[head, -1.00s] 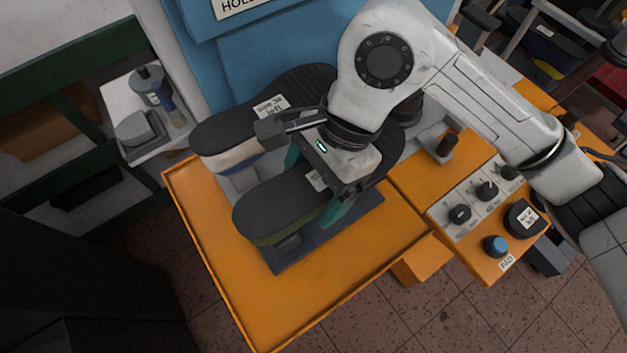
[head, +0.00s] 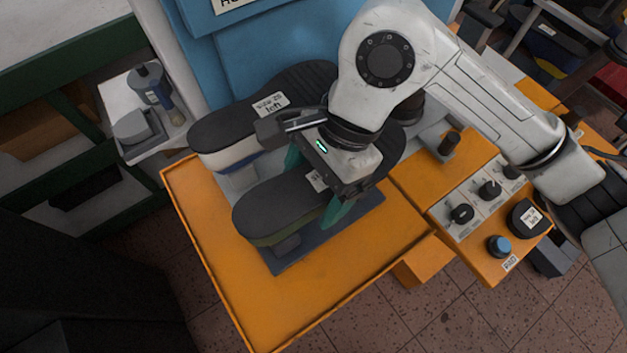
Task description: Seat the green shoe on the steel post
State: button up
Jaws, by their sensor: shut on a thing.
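The green shoe (head: 258,239) lies sole up, its black sole on top and a thin green side showing at the toe. It sits above a dark blue-grey base plate (head: 318,245). My gripper (head: 318,180) is shut on the green shoe, with its teal fingers on either side of the shoe's middle. A grey support (head: 287,246) shows under the toe. The steel post itself is hidden beneath the shoe, so I cannot tell whether the shoe is fully down on it.
A second black-soled shoe labelled left (head: 225,132) stands just behind. The orange table (head: 235,290) is clear in front. A control panel (head: 480,205) with knobs and a blue button (head: 499,246) is at right. A white side shelf (head: 150,140) holds a brush.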

dwell(0.4)
jog(key=o, duration=1.6)
jog(key=shift+f, duration=0.1)
jog(key=shift+c, duration=0.2)
jog(key=b+v, duration=0.1)
jog(key=v, duration=1)
